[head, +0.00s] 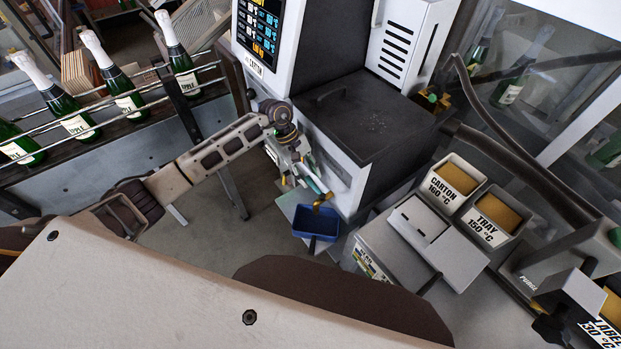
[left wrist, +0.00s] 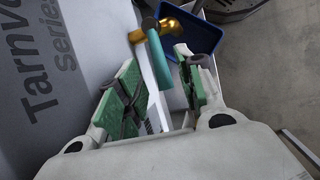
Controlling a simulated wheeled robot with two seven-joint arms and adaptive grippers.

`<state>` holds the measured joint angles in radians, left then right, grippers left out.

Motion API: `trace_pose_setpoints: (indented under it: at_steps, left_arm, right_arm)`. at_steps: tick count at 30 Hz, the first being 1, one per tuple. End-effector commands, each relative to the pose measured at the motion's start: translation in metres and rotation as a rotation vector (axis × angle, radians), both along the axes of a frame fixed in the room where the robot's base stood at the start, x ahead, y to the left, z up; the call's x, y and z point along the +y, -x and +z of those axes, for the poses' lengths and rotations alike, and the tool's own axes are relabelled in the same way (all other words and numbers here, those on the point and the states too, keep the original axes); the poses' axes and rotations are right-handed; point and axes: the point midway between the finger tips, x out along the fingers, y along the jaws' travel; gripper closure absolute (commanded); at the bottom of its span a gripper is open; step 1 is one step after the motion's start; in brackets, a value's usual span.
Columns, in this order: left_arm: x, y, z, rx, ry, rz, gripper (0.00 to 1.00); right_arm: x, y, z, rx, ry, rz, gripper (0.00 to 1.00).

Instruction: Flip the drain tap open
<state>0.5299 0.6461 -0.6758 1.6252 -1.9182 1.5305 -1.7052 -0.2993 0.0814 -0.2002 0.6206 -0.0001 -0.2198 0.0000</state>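The drain tap is a brass spout with a teal lever handle, low on the front of the machine. In the head view the brass part (head: 323,198) is above a blue bin (head: 315,223). In the left wrist view the brass body (left wrist: 152,29) and the teal handle (left wrist: 158,62) show clearly, with the blue bin (left wrist: 192,36) behind. My left gripper (head: 299,174) is at the tap. In the left wrist view its green-padded fingers (left wrist: 157,66) are apart, with the teal handle between them; I see no clear contact. My right gripper is not in view.
The white machine (head: 344,178) with a dark lid (head: 363,113) stands beside the tap. Bottles (head: 121,95) line a railed conveyor at the left. Labelled CARTON (head: 445,191) and TRAY (head: 489,233) bins stand at the right. Open floor (head: 200,245) lies below my left arm.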

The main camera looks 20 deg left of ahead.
Motion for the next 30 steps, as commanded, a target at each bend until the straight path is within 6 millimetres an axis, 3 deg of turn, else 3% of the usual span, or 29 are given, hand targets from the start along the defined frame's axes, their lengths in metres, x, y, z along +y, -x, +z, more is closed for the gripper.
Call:
trace_pose_setpoints:
  at_steps: [9, 20, 30]
  left_arm:
    - [-0.011, 0.003, -0.025, 0.002, 0.000, 0.000, 0.63]
    - [-0.013, 0.003, -0.028, 0.001, -0.001, 0.001, 0.63]
    - [-0.013, 0.003, -0.028, 0.000, 0.000, 0.001, 1.00]
  right_arm:
    - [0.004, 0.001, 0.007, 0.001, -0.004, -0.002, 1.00]
    - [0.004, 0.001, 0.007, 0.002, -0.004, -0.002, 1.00]
    - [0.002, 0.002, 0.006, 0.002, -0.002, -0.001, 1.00]
